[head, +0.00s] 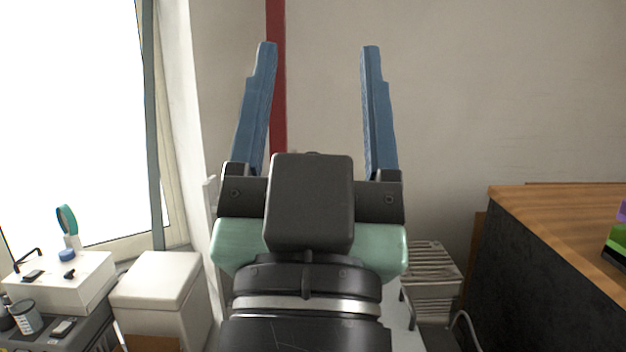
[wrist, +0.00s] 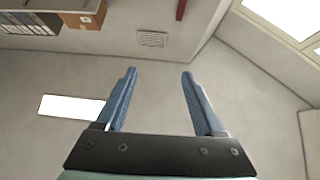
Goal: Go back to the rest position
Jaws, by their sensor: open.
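My gripper (head: 318,58) is raised in the middle of the head view, pointing up, with its two blue fingers wide apart. Nothing is between the fingers. In the wrist view my gripper (wrist: 158,75) also shows open and empty, with a plain wall or ceiling surface behind it. The gripper touches nothing that I can see. The arm below it hides part of the floor and the lower middle of the head view.
A wooden-topped counter (head: 572,218) with a dark side stands at the right. A white box-like cabinet (head: 160,285) and a white unit (head: 62,284) with small items stand at the lower left, by a bright window (head: 70,110). A slatted light object (head: 432,268) is behind my arm.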

